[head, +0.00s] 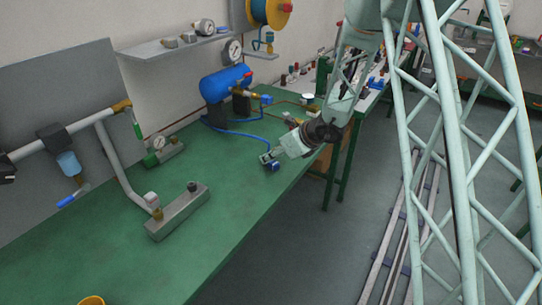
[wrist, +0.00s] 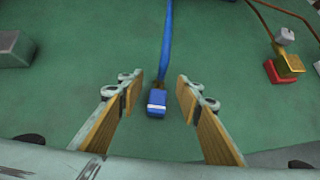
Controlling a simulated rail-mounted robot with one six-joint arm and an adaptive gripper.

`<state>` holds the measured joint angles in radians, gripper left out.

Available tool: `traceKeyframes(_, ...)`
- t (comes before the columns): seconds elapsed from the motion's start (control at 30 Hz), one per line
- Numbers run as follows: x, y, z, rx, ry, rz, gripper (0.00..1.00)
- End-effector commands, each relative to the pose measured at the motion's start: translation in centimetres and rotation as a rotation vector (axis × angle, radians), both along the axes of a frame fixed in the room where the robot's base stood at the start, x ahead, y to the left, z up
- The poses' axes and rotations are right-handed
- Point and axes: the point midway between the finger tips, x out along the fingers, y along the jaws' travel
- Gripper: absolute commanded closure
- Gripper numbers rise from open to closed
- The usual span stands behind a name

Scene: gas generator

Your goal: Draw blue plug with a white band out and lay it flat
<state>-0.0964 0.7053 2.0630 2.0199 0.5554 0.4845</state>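The blue plug with a white band (wrist: 156,102) shows in the wrist view at the end of a blue hose (wrist: 167,45), over the green bench top. It appears between the two fingers of my gripper (wrist: 160,92), with clear gaps on both sides. The fingers are spread, with tan inner pads, and hold nothing. In the head view my gripper (head: 267,158) is low over the bench near its right edge, with the blue plug (head: 273,166) just below its tips. I cannot tell the exact height gap between the fingers and the plug.
A blue tank (head: 225,83) stands behind on the bench, with a blue hose (head: 240,132) running from it. In the wrist view, a red and brass fitting (wrist: 286,68) lies to the right and a grey block (wrist: 14,48) to the left. The bench front (head: 215,235) is mostly clear.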

Motion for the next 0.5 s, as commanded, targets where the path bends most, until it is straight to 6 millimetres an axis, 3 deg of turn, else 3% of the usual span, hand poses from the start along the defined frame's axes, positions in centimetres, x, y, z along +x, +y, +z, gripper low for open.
traceKeyframes(0.5, -2.2, -2.6, 3.6, 0.000, -0.002, -0.001, 0.68)
